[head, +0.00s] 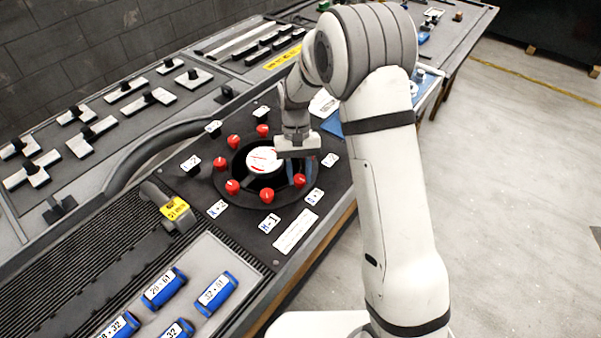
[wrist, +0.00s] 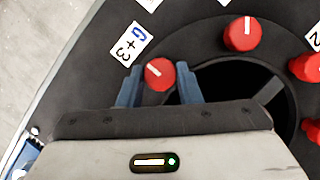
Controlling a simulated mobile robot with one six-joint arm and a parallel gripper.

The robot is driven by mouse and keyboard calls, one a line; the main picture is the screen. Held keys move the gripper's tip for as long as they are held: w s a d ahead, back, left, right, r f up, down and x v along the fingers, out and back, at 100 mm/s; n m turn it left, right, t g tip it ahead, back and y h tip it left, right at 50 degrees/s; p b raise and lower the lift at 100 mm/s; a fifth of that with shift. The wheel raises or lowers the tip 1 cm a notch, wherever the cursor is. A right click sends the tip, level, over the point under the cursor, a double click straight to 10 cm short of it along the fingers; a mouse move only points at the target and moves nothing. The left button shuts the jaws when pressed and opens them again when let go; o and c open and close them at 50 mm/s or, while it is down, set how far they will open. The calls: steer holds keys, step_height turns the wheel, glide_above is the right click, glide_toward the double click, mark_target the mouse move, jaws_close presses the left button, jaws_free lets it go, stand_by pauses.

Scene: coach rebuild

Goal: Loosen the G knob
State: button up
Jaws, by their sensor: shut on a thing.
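The G knob (wrist: 159,73) is a red round knob with a white line on top, on the dark round panel. The white label (wrist: 132,43) beside it reads G +3. My gripper (wrist: 159,85) has its two blue fingers on either side of this knob and is shut on it.
Several other red knobs, such as one nearby (wrist: 241,33), ring a white dial (head: 264,161). Blue labelled cylinders (head: 216,292) lie at the front left. A curved grey rail (head: 150,146) runs behind the dial panel. The floor at right is clear.

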steer(key=shift+s+f, duration=0.2)
steer(key=o, duration=0.9)
steer(key=shift+r, duration=0.15)
steer(key=shift+o, duration=0.2)
steer(key=shift+w, duration=0.1)
steer(key=v, duration=0.7)
steer(key=shift+r, duration=0.4)
steer(key=shift+w, duration=0.15)
